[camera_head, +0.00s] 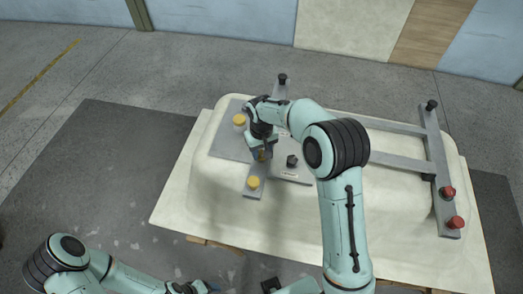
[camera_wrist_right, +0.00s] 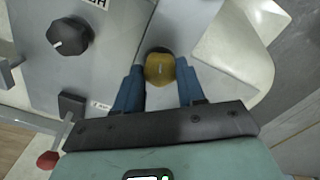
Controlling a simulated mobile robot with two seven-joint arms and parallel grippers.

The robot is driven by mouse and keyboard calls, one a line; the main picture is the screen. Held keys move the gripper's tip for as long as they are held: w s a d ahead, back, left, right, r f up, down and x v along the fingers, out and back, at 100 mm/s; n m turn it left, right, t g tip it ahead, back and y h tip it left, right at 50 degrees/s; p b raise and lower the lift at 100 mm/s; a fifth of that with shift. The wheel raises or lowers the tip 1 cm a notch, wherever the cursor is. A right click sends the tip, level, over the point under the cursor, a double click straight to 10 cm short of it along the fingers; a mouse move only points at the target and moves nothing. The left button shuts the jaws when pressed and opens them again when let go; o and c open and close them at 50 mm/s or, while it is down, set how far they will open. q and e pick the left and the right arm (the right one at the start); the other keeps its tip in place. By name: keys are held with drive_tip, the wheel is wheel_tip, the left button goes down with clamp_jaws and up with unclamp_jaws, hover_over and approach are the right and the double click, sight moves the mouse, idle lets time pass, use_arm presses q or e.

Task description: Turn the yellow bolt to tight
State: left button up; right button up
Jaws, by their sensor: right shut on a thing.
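A yellow bolt (camera_wrist_right: 160,68) with a slot mark sits on a grey metal strip in the right wrist view. The blue fingers of my right gripper (camera_wrist_right: 159,76) stand on both sides of it and are shut on it. In the head view this right gripper (camera_head: 262,152) points down onto the grey bracket, and the held bolt is mostly hidden. Two other yellow bolts show there, one at the upper left (camera_head: 240,119) and one at the strip's near end (camera_head: 253,182). My left gripper (camera_head: 197,287) is at the bottom edge, partly cut off, away from the shell.
The cream bathtub shell (camera_head: 205,205) carries a grey frame (camera_head: 395,160). A black knob (camera_head: 292,160) stands on a plate beside the right gripper; it also shows in the wrist view (camera_wrist_right: 68,37). Two red knobs (camera_head: 455,222) are at right. The floor at left is clear.

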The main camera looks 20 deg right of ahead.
sight(262, 154)
use_arm(q)
drive_tip(key=shift+w+r, duration=0.1)
use_arm(e)
drive_tip(key=shift+w+r+m, duration=0.1)
drive_tip(key=shift+m, duration=2.1)
drive_tip(key=o, duration=1.1)
drive_tip(key=shift+c, duration=0.2)
use_arm(q)
drive_tip(key=shift+w+r+p, duration=0.6)
drive_tip(key=shift+r+p, duration=0.05)
drive_tip(key=shift+r, duration=0.15)
use_arm(e)
wheel_tip(262, 154, up, 13)
drive_tip(key=shift+r, duration=0.2)
use_arm(q)
drive_tip(key=shift+s, duration=0.1)
use_arm(e)
drive_tip(key=shift+f, duration=0.1)
